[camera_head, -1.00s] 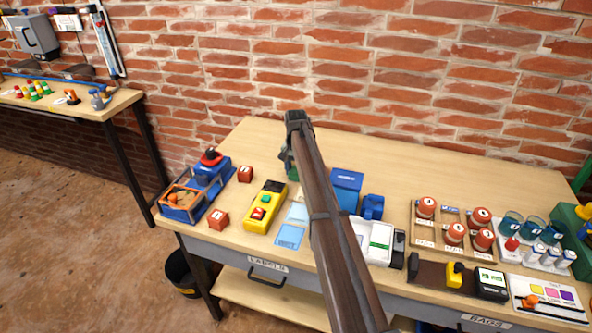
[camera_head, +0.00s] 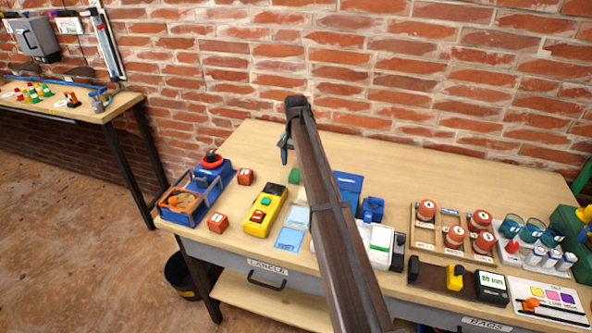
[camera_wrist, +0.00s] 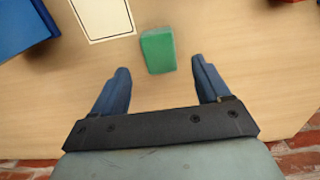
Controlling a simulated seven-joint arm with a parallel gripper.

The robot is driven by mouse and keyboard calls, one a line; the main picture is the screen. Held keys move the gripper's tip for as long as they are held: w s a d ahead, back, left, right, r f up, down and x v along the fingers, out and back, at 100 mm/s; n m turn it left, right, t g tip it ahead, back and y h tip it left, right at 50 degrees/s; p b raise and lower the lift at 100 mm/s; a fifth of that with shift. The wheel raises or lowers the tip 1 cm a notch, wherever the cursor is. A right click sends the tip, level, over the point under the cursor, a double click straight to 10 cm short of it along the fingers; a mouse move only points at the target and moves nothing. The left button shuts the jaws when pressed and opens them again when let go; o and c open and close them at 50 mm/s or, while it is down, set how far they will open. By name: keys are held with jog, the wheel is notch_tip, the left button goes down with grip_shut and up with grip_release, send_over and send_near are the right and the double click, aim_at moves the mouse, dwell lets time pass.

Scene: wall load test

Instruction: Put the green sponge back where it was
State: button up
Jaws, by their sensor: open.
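The green sponge (camera_head: 294,176) lies on the wooden bench top, just left of my arm in the head view. In the wrist view the sponge (camera_wrist: 158,51) is a small green block resting on the bare wood. My gripper (camera_wrist: 160,70) is open, with one blue finger to each side of the sponge's line and a gap to both. The sponge lies beyond the fingertips and is not held. In the head view my gripper (camera_head: 284,152) hangs above and slightly behind the sponge. A white, dark-outlined card (camera_wrist: 103,16) lies next to the sponge in the wrist view.
The back of the bench near the brick wall is clear.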

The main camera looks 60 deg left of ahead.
aim_at(296, 172)
notch_tip(296, 172, up, 7)
jog(key=shift+f, duration=0.15)
